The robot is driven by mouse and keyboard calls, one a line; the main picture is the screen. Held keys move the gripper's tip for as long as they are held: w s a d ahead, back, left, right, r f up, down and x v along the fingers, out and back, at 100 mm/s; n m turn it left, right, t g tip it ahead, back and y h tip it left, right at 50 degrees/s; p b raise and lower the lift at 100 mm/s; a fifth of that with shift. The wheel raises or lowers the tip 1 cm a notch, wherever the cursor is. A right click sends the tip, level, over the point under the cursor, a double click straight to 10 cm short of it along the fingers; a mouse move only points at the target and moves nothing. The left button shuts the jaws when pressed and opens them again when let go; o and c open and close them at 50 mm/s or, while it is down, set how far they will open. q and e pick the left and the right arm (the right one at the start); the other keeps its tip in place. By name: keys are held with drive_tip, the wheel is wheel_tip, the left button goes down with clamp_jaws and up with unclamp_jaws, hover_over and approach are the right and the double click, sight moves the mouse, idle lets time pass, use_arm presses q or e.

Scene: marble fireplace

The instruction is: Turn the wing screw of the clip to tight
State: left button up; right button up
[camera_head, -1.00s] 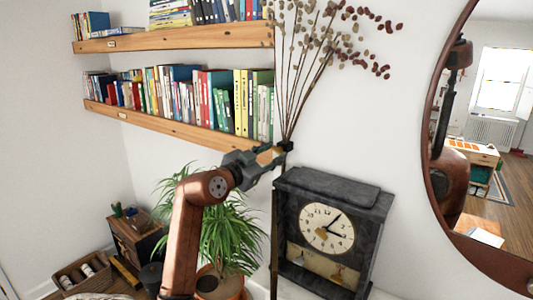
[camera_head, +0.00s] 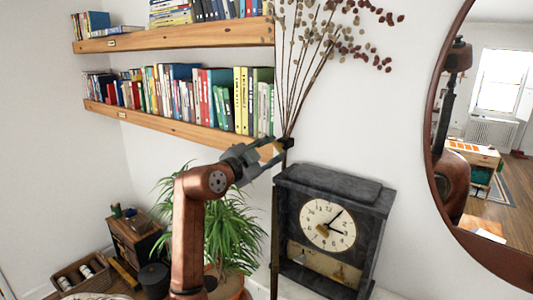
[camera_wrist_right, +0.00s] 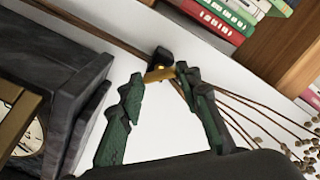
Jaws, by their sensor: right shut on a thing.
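The clip (camera_head: 287,143) is a small dark block on a thin upright pole beside the clock, at the base of the dried stems. It also shows in the right wrist view (camera_wrist_right: 160,57). Its wing screw (camera_wrist_right: 161,72) is brass-yellow and lies between my right fingertips. My right gripper (camera_head: 276,148) reaches up to the clip from the left and is shut on the wing screw. In the right wrist view its two green-and-black fingers (camera_wrist_right: 160,80) stand either side of the screw. The exact contact is hard to see. My left gripper is not in view.
A dark marble clock (camera_head: 330,182) stands close on the right. Dried stems (camera_head: 300,85) rise above the clip. Book-laden wooden shelves (camera_head: 190,132) are behind on the left, a green plant (camera_head: 235,235) below. A round mirror (camera_head: 437,190) hangs at the right.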

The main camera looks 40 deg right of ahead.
drive_tip(key=m+b, duration=0.2)
drive_tip(key=m, duration=0.3)
drive_tip(key=shift+r+m, duration=0.1)
drive_tip(key=shift+m, duration=0.2)
drive_tip(key=shift+a+r+m+b, duration=0.15)
drive_tip(key=shift+m+b, duration=0.5)
drive_tip(key=shift+m, duration=0.95)
drive_tip(key=o, duration=0.8)
drive_tip(key=shift+c, duration=0.2)
drive_tip(key=o, duration=0.4)
drive_tip(key=shift+f, duration=0.2)
drive_tip(key=shift+a, duration=0.25)
drive_tip(key=v, duration=1.1)
drive_tip(key=shift+s+a+r, duration=0.2)
drive_tip(key=shift+a, duration=0.1)
